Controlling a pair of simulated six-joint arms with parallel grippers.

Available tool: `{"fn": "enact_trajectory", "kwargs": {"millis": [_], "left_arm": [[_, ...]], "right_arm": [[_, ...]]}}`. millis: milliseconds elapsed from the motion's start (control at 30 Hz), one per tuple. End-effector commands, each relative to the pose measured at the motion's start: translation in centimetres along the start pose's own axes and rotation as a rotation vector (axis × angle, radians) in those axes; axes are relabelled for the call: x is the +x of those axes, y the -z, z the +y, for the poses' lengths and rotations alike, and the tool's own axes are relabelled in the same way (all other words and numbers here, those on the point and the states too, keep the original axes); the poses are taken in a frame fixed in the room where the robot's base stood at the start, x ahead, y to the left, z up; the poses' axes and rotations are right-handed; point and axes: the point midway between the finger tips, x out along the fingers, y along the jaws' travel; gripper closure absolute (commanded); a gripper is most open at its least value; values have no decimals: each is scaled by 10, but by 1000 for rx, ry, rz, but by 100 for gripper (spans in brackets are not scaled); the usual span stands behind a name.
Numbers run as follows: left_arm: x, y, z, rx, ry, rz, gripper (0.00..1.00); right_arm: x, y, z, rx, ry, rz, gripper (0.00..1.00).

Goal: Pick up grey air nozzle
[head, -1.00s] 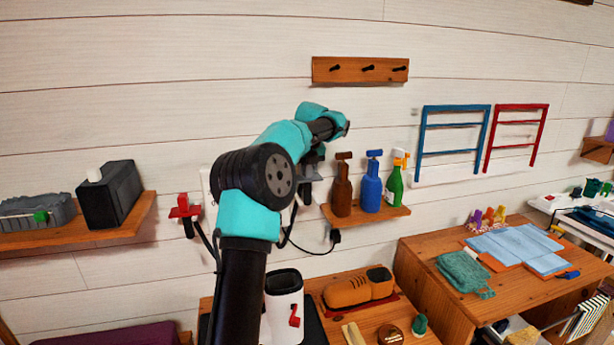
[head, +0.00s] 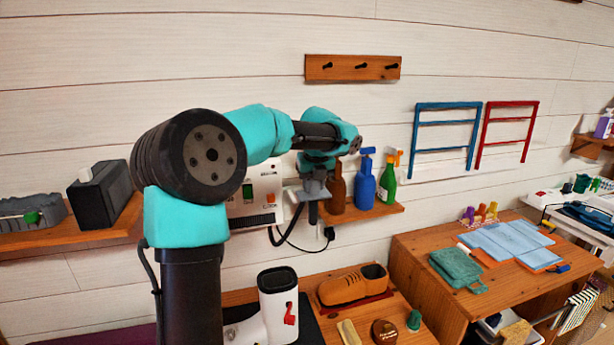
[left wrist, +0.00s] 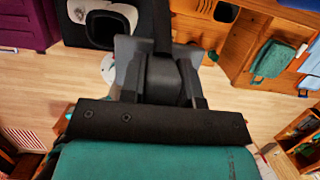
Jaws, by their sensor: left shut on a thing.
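My left gripper (head: 316,172) points down in front of the wall, at the right side of a white control box (head: 258,190). It is shut on the grey air nozzle (head: 314,188), whose dark lower end and black hose hang below the jaws. In the left wrist view the grey nozzle (left wrist: 165,82) shows between the two fingers, partly hidden by them. I cannot tell whether it is clear of its holder on the box. My right gripper is in neither view.
A shelf (head: 388,212) with a brown bottle (head: 337,192), a blue bottle (head: 364,184) and a green spray bottle (head: 388,178) stands close right of the gripper. A peg rail (head: 352,68) hangs above.

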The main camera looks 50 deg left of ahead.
Motion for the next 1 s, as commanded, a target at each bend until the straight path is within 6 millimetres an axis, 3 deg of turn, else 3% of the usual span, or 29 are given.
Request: {"fn": "enact_trajectory", "kwargs": {"millis": [100,300,1000], "left_arm": [[-8,26,0,4,2,0,97],[-15,52,0,2,1,-1,97],[-16,58,0,-3,-1,0,97]], "right_arm": [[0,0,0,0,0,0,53],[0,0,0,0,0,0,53],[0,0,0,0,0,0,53]]}}
